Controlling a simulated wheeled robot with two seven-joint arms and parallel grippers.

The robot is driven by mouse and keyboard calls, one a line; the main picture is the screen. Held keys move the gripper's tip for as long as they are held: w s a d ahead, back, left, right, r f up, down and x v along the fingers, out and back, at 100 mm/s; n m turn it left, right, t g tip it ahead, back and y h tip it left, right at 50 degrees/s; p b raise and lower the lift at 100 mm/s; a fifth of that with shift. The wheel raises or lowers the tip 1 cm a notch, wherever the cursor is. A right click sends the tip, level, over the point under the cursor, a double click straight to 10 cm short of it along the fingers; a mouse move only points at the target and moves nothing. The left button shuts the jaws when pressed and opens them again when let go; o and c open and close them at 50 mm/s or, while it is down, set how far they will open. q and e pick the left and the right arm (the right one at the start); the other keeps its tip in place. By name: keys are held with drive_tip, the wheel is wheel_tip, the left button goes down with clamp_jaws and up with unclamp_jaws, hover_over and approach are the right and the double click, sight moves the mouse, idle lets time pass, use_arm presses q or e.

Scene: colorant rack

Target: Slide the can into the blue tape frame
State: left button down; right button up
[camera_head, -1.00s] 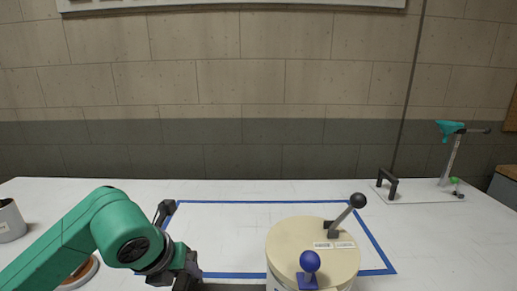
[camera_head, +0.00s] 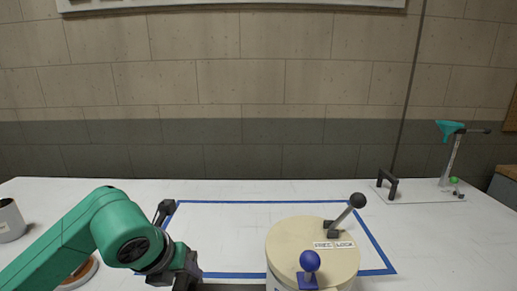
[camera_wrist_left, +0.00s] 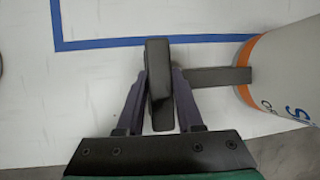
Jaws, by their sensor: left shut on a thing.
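The can (camera_head: 290,238) is a wide drum with a cream lid, at the front right of the blue tape frame (camera_head: 280,202) in the head view. It hides part of the front tape line, and its base is out of sight. In the left wrist view the can (camera_wrist_left: 283,65) is at the right, white with an orange rim, and the blue tape (camera_wrist_left: 100,43) runs up to it. My left gripper (camera_head: 186,278), left of the can, is shut on the can's black handle (camera_wrist_left: 158,85) in the wrist view. My right gripper is not in view.
A black lever (camera_head: 345,215) and a blue knob (camera_head: 310,261) stand up from the can's lid. A grey pot (camera_head: 10,222) is at the far left. A black bracket and a stand with a teal head (camera_head: 450,128) are at the back right. The frame's middle is clear.

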use_arm(q)
drive_tip(key=shift+w+r, duration=0.1)
drive_tip(key=shift+r, duration=0.05)
drive_tip(key=w+p, duration=0.2)
drive_tip(key=w, duration=0.6)
idle(0.6)
drive_tip(key=w+p, duration=0.2)
drive_tip(key=w, duration=0.6)
idle(0.7)
